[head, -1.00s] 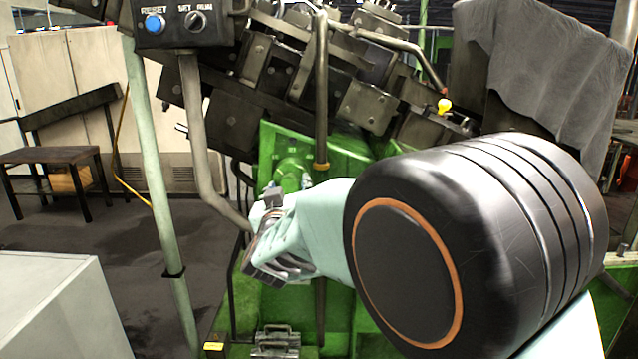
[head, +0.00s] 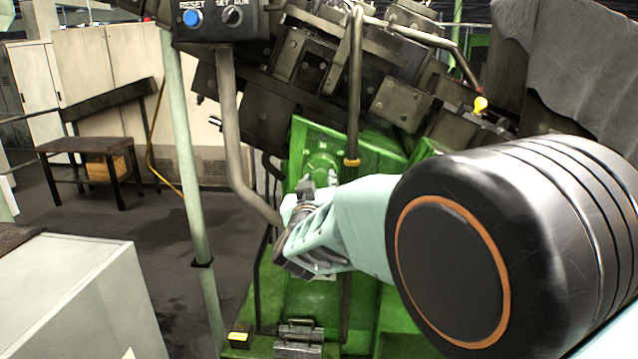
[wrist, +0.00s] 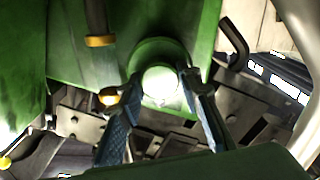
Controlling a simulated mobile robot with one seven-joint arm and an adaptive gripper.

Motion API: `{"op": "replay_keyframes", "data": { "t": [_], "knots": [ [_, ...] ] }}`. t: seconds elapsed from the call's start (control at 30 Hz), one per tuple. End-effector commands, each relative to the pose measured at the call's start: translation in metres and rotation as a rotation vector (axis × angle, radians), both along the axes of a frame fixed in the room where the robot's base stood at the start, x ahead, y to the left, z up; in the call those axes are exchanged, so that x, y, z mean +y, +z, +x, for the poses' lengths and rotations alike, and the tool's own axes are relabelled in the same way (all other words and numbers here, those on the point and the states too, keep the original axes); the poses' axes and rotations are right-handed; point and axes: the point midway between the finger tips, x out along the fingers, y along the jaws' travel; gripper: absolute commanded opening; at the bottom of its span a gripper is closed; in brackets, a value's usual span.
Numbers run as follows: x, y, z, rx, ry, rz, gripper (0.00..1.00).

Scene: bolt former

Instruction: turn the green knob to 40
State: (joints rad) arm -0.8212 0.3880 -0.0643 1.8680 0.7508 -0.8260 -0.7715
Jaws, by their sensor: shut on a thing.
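The green knob (head: 322,164) is a round boss on a sloping green panel of the machine in the head view. In the wrist view the knob (wrist: 160,85) has a bright, glaring face and sits between my two fingers. My gripper (head: 307,190) reaches the panel from the front, just below the knob in the head view. In the wrist view my gripper (wrist: 160,90) is shut on the knob, one finger on each side. Small marks sit around the knob, but the numbers are too small to read. Where the knob points cannot be told.
A grey pipe (head: 354,90) with a yellow band runs down just right of the knob. A control box (head: 212,20) with a blue RESET button hangs at upper left on a post. A pale cabinet (head: 85,290) stands at lower left. A yellow-tipped lever (head: 480,105) is at right.

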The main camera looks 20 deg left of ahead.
Motion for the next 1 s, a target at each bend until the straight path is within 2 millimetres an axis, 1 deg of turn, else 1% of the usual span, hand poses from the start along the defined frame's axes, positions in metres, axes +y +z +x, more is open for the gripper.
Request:
{"op": "replay_keyframes", "data": {
  "t": [0.27,1.0],
  "knots": [
    [-0.0006,-0.0040,0.0002,0.034,-0.001,0.149,0.08],
    [-0.0022,-0.0044,0.0006,0.196,-0.001,0.823,0.08]
  ]
}}
